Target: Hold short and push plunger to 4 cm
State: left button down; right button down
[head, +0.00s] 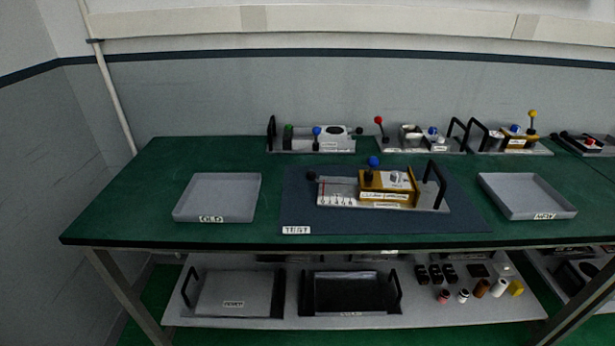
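The device with the plunger stands on a dark blue mat (300,215) in the middle of the green table. It has a light base plate (432,203) with a marked scale (337,199) at its left, a yellow-orange block (385,196) and a black handle (435,184) at its right. A blue knob (373,161) sits on top of the block. A dark round knob (311,175) at the left end looks like the plunger's end. The plunger's reading is too small to tell. Neither of my grippers shows.
A grey tray labelled OLD (217,194) stands left of the mat, another grey tray (527,195) right of it. Several similar devices (312,141) line the table's back edge. A lower shelf (240,320) holds trays and small parts.

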aim_at(311, 174)
jog(key=u, duration=0.05)
jog(key=k, duration=1.1)
jog(key=z, duration=0.75)
jog(key=i, duration=1.75)
jog(key=u, duration=0.7)
